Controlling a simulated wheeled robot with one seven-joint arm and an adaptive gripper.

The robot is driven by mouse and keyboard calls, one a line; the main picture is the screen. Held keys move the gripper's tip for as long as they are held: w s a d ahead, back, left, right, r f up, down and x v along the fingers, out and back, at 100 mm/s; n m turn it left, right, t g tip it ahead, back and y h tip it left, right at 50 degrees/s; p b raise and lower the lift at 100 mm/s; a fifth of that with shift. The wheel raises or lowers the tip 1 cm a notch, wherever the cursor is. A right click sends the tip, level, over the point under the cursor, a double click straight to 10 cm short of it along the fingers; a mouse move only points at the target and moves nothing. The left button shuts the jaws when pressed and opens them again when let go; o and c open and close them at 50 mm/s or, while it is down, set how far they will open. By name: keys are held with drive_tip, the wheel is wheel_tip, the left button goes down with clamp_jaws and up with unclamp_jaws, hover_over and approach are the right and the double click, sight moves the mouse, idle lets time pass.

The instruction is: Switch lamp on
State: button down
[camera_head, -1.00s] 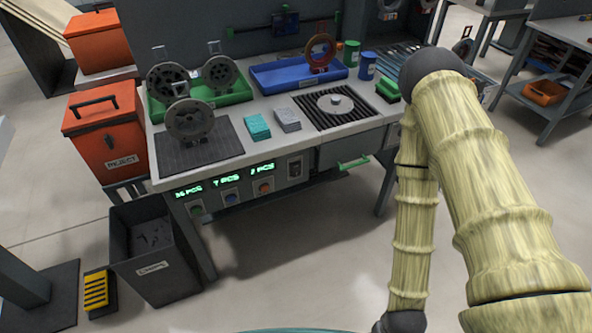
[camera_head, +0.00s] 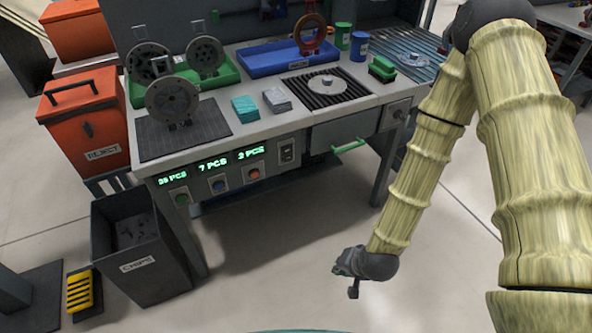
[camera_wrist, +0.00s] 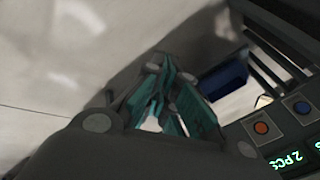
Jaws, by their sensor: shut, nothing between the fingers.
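No lamp can be made out for certain. A small switch (camera_head: 287,152) is set in the front panel of the workbench (camera_head: 225,140), at the right end of a row of displays and buttons. Its position, on or off, is too small to tell. My gripper (camera_head: 345,266) is low in front of the bench, to the right of and below the switch, apart from everything. It is shut and empty. In the wrist view its teal fingers (camera_wrist: 165,90) show, with an orange button (camera_wrist: 261,128) and a blue button (camera_wrist: 302,106) at the right.
Green, blue and orange buttons sit under lit counters (camera_head: 212,165). A chips bin (camera_head: 140,255) and an orange reject box (camera_head: 90,125) stand left. The floor before the bench is clear.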

drive_tip(key=w+a+r+m+t+y+b, duration=0.1)
drive_tip(key=w+a+r+m+t+b, duration=0.2)
drive_tip(key=w+r, duration=0.4)
drive_tip(key=w+a+r+m+t+y+b, duration=0.1)
drive_tip(key=w+a+r+m+t+b, duration=0.2)
drive_tip(key=w, duration=1.2)
wheel_tip(320, 180, up, 4)
drive_tip(key=m+t+b, duration=0.1)
drive_tip(key=b, duration=0.2)
drive_tip(key=shift+r+y+b, duration=0.15)
drive_tip(key=shift+y+b, duration=0.15)
drive_tip(key=shift+a, duration=0.1)
drive_tip(key=b, duration=0.2)
approach(292, 159)
drive_tip(key=x, duration=0.5)
drive_tip(key=shift+x, duration=0.85)
drive_tip(key=shift+w, duration=0.1)
